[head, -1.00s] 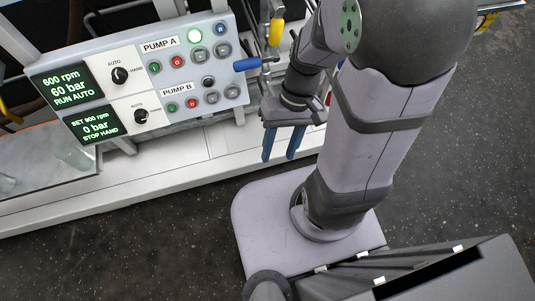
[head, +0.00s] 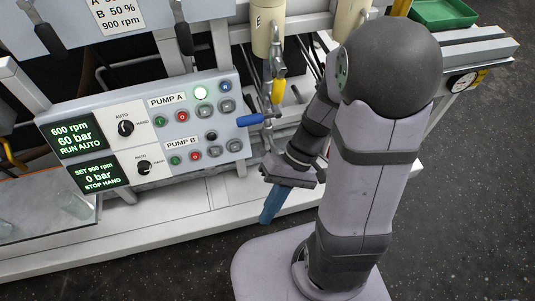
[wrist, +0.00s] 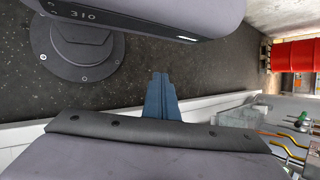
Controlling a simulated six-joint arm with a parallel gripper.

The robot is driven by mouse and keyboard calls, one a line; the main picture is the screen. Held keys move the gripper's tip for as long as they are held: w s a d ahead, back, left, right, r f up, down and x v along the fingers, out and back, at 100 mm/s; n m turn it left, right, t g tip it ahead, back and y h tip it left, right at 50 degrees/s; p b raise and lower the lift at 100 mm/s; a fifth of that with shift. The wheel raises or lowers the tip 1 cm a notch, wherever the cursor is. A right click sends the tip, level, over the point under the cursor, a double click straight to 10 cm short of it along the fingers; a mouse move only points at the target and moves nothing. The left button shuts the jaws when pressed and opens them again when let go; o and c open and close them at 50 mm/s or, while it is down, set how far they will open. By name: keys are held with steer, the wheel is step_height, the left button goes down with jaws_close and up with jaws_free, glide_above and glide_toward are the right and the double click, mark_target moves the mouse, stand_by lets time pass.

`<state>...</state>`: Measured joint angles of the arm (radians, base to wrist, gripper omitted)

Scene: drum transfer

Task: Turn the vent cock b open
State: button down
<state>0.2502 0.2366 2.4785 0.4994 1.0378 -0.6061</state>
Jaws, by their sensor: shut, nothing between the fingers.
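My gripper (head: 268,215) has blue fingers pointing down, pressed together and empty, in front of the white frame ledge. It also shows in the wrist view (wrist: 160,82), with the fingers over the dark floor. Above it in the head view are a yellow lever (head: 279,90) on a metal valve, under a cream vessel (head: 264,28) with a partly readable letter, and a blue lever (head: 250,120) beside the pump panel. The gripper is apart from both levers. I cannot tell which fitting is vent cock b; no label for it is readable.
The pump panel (head: 150,135) with knobs and lit buttons stands left of my gripper. A green tray (head: 443,12) is at the upper right. In the wrist view, a red drum (wrist: 292,55) stands far right, and coloured handles (wrist: 288,149) are at the lower right. Open floor lies around my base.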

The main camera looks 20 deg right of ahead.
steer(key=a+r+n+g+h+p, duration=0.1)
steer(key=a+r+n+h+p, duration=0.1)
steer(key=r+p, duration=1.1)
steer(key=a+r+n+g+h+p, duration=0.1)
steer(key=a+r+n+g+p, duration=0.15)
steer(key=r+p, duration=1.05)
steer(key=w+d+n+t+h+p, duration=0.1)
steer(key=w+n, duration=0.3)
steer(key=w, duration=0.4)
steer(key=w+d+r+n+t+h+p, duration=0.1)
steer(key=w+d+n+t+h+p, duration=0.1)
steer(key=w, duration=0.6)
steer(key=w+d+r+n+t+h+p, duration=0.1)
steer(key=w+n+t+p, duration=0.3)
steer(key=w, duration=0.5)
steer(key=shift+d+r+n+h, duration=0.25)
steer(key=shift+d+n+h, duration=0.2)
steer(key=shift+n, duration=0.4)
steer(key=shift+w, duration=0.15)
steer(key=shift+f, duration=0.15)
